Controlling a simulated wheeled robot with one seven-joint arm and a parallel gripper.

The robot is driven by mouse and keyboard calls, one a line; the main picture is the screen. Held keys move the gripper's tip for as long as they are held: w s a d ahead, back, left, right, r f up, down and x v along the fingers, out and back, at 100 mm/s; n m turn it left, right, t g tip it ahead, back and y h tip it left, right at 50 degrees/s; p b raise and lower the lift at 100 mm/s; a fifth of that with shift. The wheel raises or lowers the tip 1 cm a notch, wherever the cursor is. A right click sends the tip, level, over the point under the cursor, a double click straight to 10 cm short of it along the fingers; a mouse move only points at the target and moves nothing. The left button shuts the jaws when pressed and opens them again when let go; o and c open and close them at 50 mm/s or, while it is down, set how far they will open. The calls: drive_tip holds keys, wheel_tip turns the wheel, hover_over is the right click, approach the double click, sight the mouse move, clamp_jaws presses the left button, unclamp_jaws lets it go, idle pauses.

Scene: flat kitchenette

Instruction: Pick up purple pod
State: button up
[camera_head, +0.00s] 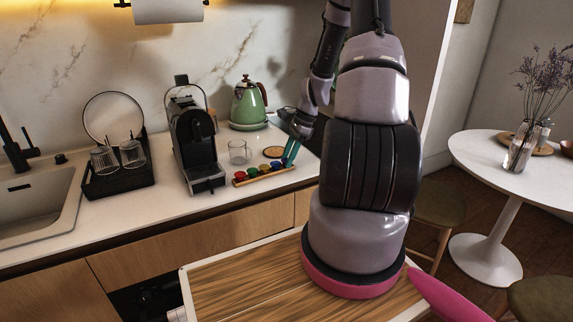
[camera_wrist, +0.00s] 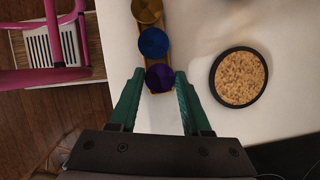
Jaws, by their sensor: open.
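The purple pod (camera_wrist: 159,78) sits at the near end of a row of pods on a narrow wooden holder (camera_wrist: 168,88) in the wrist view. My gripper (camera_wrist: 159,73) is open, with one green finger on each side of the purple pod. I cannot tell whether the fingers touch it. In the head view my gripper (camera_head: 291,152) is at the right end of the pod holder (camera_head: 264,176), and the purple pod is mostly or wholly hidden there by the fingers.
A blue pod (camera_wrist: 154,43) and a gold pod (camera_wrist: 147,10) stand in line beyond the purple one. A round cork coaster (camera_wrist: 240,78) lies right of the row. A glass (camera_head: 239,152), coffee machine (camera_head: 195,145) and green kettle (camera_head: 249,104) stand nearby on the counter.

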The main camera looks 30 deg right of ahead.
clamp_jaws()
drive_tip(key=shift+r, duration=0.1)
